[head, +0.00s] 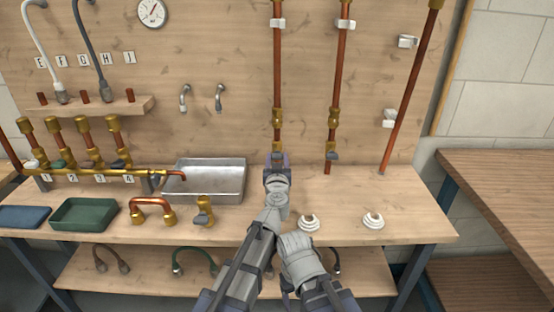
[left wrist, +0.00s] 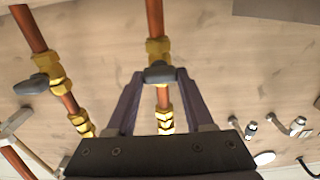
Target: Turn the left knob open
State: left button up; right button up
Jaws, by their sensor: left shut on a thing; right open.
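Two copper pipes run down the wooden back panel, each with a brass valve and a dark grey knob. My left gripper (head: 278,158) is at the lower end of the left pipe (head: 277,70). In the left wrist view, its dark fingers (left wrist: 159,78) are shut on the left knob (left wrist: 160,73), one on each side. The head view mostly hides this knob behind the gripper. The right knob (head: 332,156) is untouched; it also shows in the left wrist view (left wrist: 32,85). My right gripper is low in the head view beside the left arm; its fingers are hard to make out.
A metal tray (head: 240,190) is left of my left arm. A copper elbow piece (head: 153,205), a brass valve (head: 205,212) and two white fittings (head: 308,223) (head: 373,221) are on the bench (head: 410,215). A third copper pipe (head: 410,90) is at the right.

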pick_arm(q)
grip_shut()
jog(key=shift+n, duration=0.3)
jog(key=n, duration=0.3)
jog(key=shift+a+n, duration=0.1)
jog(key=shift+n, duration=0.3)
jog(key=n, duration=0.4)
jog(key=shift+n, duration=0.3)
jog(key=n, duration=0.4)
jog(key=shift+a+f, duration=0.1)
jog(key=shift+f, duration=0.05)
jog(key=n, duration=0.4)
jog(key=shift+n, duration=0.6)
jog(key=shift+f, duration=0.1)
